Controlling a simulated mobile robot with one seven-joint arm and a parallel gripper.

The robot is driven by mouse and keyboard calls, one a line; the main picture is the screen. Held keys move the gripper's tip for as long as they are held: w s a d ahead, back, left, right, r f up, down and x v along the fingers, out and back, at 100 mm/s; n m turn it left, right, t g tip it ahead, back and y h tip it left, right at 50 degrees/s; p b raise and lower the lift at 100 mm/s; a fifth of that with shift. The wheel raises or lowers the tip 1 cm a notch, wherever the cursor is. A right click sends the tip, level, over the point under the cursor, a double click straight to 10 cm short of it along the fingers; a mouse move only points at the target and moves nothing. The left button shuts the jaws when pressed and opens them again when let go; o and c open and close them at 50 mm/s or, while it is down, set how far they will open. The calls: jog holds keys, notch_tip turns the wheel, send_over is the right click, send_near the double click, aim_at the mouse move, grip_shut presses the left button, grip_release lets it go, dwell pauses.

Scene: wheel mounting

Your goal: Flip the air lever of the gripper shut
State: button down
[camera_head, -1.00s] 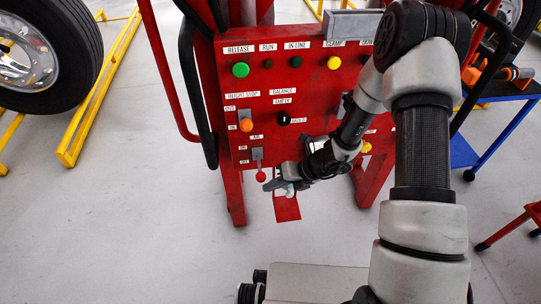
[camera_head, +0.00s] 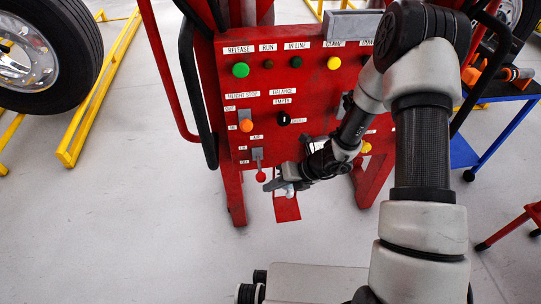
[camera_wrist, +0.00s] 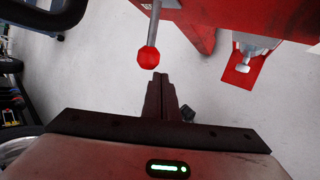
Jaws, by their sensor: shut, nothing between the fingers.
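The air lever (camera_head: 260,171) sits low on the left of the red control panel, under the "AIR" label with its on and off marks. Its red knob hangs down at the lower end. In the wrist view the lever's red knob (camera_wrist: 148,57) and metal rod show just beyond the fingertips. My gripper (camera_head: 269,185) is beside and slightly below the knob, to its right. The shut fingers (camera_wrist: 158,79) point toward the knob with nothing between them. A small gap seems to separate the fingertips from the knob, but contact is hard to judge.
The red panel (camera_head: 290,88) carries several buttons and labels. A red pedal plate (camera_head: 287,209) is below my gripper. A tyre (camera_head: 62,58) and yellow rails (camera_head: 100,85) are at the left. A blue cart (camera_head: 497,130) stands at the right. The floor at lower left is clear.

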jog(key=shift+r, duration=0.1)
jog(key=shift+r+p, duration=0.7)
jog(key=shift+p, duration=0.05)
jog(key=shift+d+r, duration=0.1)
jog(key=s+d+r+p, duration=0.4)
jog(key=s+d+r, duration=0.2)
jog(key=d, duration=0.4)
jog(key=shift+s, duration=0.55)
